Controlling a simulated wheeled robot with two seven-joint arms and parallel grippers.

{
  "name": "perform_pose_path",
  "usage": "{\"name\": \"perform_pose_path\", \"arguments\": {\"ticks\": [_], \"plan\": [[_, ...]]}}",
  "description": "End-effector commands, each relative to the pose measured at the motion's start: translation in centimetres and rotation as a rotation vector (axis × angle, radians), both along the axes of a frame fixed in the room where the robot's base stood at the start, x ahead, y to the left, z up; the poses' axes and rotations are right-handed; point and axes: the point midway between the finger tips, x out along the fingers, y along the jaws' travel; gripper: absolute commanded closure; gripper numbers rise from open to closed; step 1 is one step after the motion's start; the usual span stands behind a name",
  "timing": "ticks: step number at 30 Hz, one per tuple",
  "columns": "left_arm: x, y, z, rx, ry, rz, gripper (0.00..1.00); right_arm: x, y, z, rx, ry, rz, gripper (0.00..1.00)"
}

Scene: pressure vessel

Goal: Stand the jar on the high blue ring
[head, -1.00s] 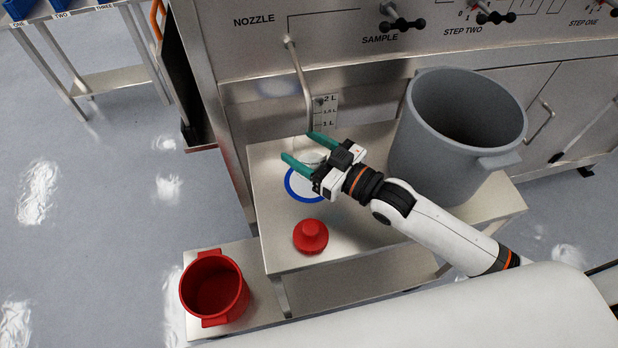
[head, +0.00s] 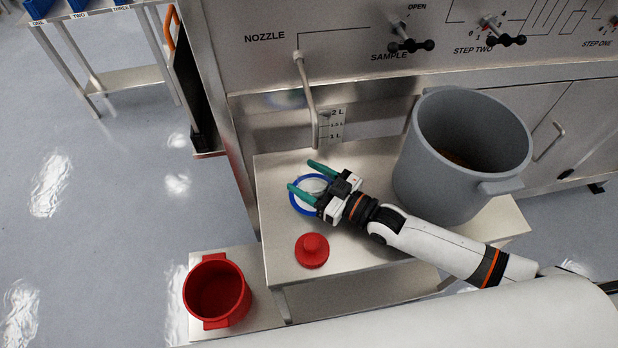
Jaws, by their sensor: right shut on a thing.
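The blue ring (head: 296,204) lies flat on the upper steel table below the nozzle. My right gripper (head: 299,174) is over the ring, its teal fingers apart around a clear, pale jar (head: 313,184). The gripper is shut on the jar's sides. The jar looks upright and sits within the ring's outline in this view. The fingers and wrist hide part of the jar and the ring's right side. I cannot tell whether the jar's base touches the table. My left gripper is not in view.
A red lid (head: 312,250) lies on the table (head: 370,258) in front of the ring. A big grey bin (head: 440,170) stands right. A red pot (head: 243,300) is on the lower bench at left. The nozzle pipe (head: 308,90) hangs behind the ring.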

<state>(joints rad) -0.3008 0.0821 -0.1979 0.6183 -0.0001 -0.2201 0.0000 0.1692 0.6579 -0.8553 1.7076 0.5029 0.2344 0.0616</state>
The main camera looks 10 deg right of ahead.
Motion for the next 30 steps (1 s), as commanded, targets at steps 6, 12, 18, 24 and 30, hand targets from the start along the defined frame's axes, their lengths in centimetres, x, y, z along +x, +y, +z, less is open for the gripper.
{"name": "perform_pose_path", "arguments": {"ticks": [6, 12, 18, 24, 30], "plan": [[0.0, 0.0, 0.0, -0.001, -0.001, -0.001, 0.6, 0.0, 0.0, 0.0, 0.001, -0.001, 0.0, 0.62], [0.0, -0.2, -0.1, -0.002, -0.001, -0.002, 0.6, 0.0, 0.0, -0.2, 0.001, 0.001, 0.0, 0.24], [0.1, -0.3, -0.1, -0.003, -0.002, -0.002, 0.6, 0.0, 0.0, -0.2, 0.001, 0.001, 0.0, 0.15], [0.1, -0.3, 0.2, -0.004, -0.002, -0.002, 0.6, 0.0, 0.0, 0.2, 0.0, 0.0, 0.0, 0.15], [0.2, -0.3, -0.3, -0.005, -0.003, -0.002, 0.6, -2.3, -2.2, -0.2, -0.003, 0.004, 0.0, 0.15]]}}
